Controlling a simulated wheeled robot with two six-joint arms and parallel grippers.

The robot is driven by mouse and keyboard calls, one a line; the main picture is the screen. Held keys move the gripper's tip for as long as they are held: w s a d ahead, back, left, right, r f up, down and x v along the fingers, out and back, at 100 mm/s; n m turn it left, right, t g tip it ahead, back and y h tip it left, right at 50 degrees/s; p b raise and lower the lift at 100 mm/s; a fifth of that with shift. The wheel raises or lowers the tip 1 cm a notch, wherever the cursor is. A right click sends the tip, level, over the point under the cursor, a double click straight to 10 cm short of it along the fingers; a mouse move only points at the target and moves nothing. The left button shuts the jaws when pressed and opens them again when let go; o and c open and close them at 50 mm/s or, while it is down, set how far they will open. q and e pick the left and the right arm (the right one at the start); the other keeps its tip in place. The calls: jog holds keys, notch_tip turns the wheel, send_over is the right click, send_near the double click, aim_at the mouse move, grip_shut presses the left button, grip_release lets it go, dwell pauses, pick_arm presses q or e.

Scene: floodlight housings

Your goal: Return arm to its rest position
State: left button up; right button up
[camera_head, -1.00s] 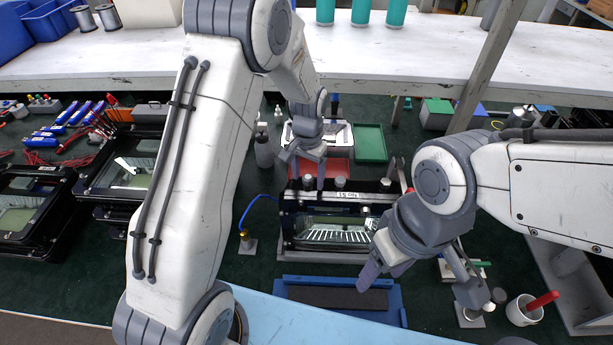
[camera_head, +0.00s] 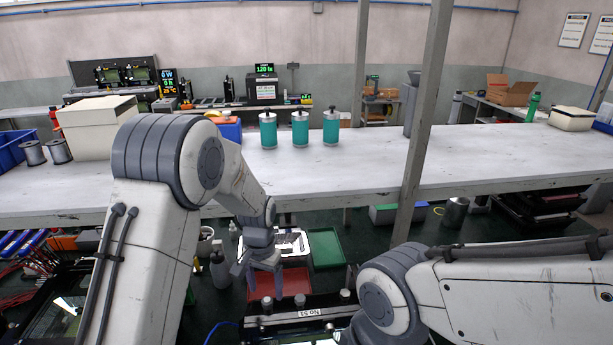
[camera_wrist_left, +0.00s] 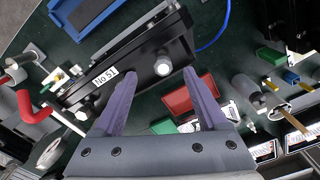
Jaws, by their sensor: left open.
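My left gripper (camera_head: 259,284) hangs at lower centre of the head view, in front of the red tray and just behind the floodlight housing. It is open and empty, fingers pointing down. In the left wrist view its two purple fingers (camera_wrist_left: 158,88) are spread, with nothing between them. The black housing labelled No 51 (camera_head: 311,313) is cut off by the bottom edge of the head view. It also shows in the left wrist view (camera_wrist_left: 145,64), beyond the fingertips. My right arm comes in from the right; its gripper is out of view.
A red tray (camera_head: 293,281) and a green tray (camera_head: 326,248) lie behind the housing. A grey bottle (camera_head: 220,270) stands left of my gripper. The white shelf (camera_head: 330,172) crosses behind, carrying teal canisters (camera_head: 300,130). A grey post (camera_head: 424,120) rises right of centre.

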pick_arm(q)
jog(key=s+d+r+m+b, duration=0.1)
jog(key=s+d+b, duration=0.3)
jog(key=s, duration=0.3)
jog(key=s+d+m+b, duration=0.1)
jog(key=s+d+b, duration=0.3)
jog(key=s+d, duration=0.15)
jog(key=s+f+m+b, duration=0.1)
jog(key=s+b, duration=0.2)
jog(key=s, duration=0.5)
jog(key=s+f+m+h+b, duration=0.1)
jog(key=s+b, duration=0.1)
jog(key=s, duration=0.5)
jog(key=shift+s+a+f+b, duration=0.25)
jog(key=shift+s+a+b, duration=0.1)
jog(key=shift+s+b, duration=0.05)
pick_arm(e)
notch_tip(320, 180, down, 14)
jog(key=shift+f, duration=0.25)
